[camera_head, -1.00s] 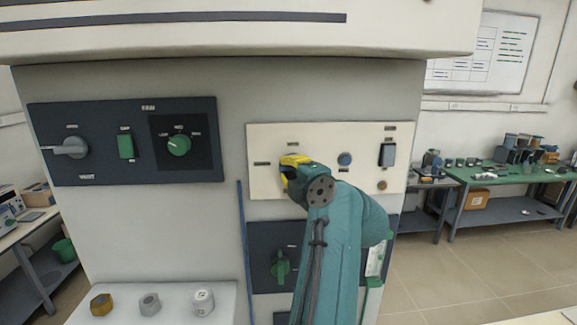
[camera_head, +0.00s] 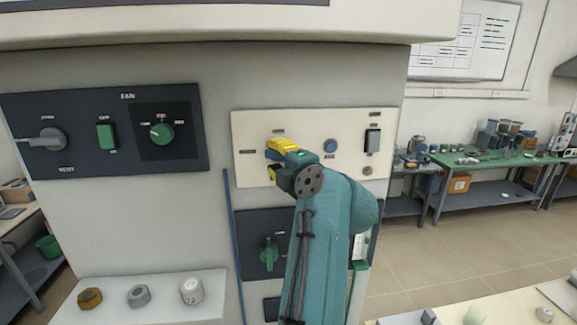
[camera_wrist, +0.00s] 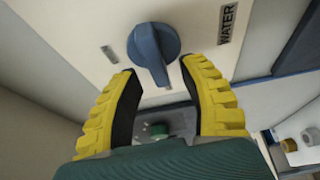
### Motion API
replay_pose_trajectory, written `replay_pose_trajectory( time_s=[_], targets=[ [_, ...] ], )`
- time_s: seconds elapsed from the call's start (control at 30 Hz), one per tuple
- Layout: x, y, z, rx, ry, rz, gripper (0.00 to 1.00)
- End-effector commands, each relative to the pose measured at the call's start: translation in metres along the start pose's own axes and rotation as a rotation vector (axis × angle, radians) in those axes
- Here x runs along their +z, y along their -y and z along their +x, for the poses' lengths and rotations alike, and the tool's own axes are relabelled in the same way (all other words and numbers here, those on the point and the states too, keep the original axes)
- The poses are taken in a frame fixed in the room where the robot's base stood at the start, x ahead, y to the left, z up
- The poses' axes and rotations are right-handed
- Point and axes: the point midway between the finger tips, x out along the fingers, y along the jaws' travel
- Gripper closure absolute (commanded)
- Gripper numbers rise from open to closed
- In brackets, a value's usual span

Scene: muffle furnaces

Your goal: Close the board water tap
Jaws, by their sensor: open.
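The water tap is a blue round knob with a bar handle (camera_wrist: 152,47) on a cream panel, with a "WATER" label (camera_wrist: 228,24) beside it in the wrist view. Its handle points down in that view, towards my gripper. My gripper (camera_wrist: 164,80) is open, its yellow, black-padded fingers on either side of the handle's end. I cannot tell whether they touch it. In the head view my gripper (camera_head: 272,163) is at the left part of the cream panel (camera_head: 349,121), and a bit of the blue knob (camera_head: 273,155) shows between the fingers.
A blue button (camera_head: 330,146) and a dark rocker switch (camera_head: 372,140) sit right of the tap. A dark panel with a green knob (camera_head: 268,254) lies below. The fan panel (camera_head: 75,110) is to the left. A ledge (camera_head: 165,311) holds three small knob-like pieces.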

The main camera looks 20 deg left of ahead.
Motion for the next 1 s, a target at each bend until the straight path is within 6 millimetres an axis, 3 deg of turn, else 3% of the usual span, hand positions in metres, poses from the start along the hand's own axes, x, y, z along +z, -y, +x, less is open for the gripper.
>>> replay_pose_trajectory(
  time_s=[0.4,0.5,1.0],
  targets=[
    [0.001,0.001,-0.089,-0.001,0.005,-0.001,0.58],
    [0.000,0.001,-0.103,-0.001,0.003,0.000,0.58],
    [0.000,0.001,-0.111,-0.002,0.002,0.000,0.58]
  ],
)
